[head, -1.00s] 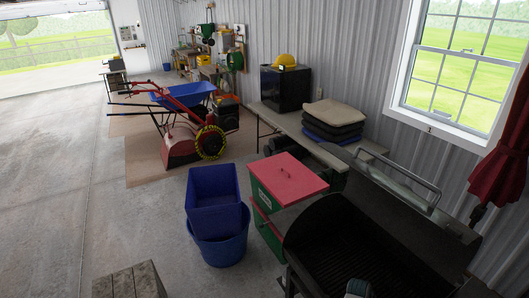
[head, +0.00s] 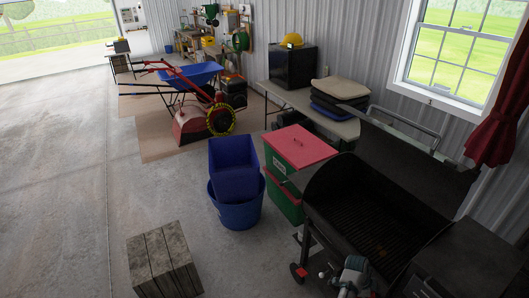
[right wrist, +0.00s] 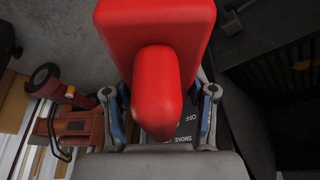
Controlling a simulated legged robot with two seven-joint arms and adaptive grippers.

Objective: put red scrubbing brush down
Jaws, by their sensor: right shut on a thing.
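The red scrubbing brush (right wrist: 158,45) fills the upper middle of the right wrist view, its rounded handle toward the camera. My right gripper (right wrist: 160,112) is shut on it, with one finger on each side. In the head view part of my right gripper (head: 354,274) shows at the bottom edge, in front of the black grill (head: 365,215). The brush cannot be made out clearly there. My left gripper is not in view.
A wooden crate (head: 163,258) sits on the floor at lower left. A table (head: 340,128) holds stacked cushions (head: 338,98). The concrete floor at left is clear.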

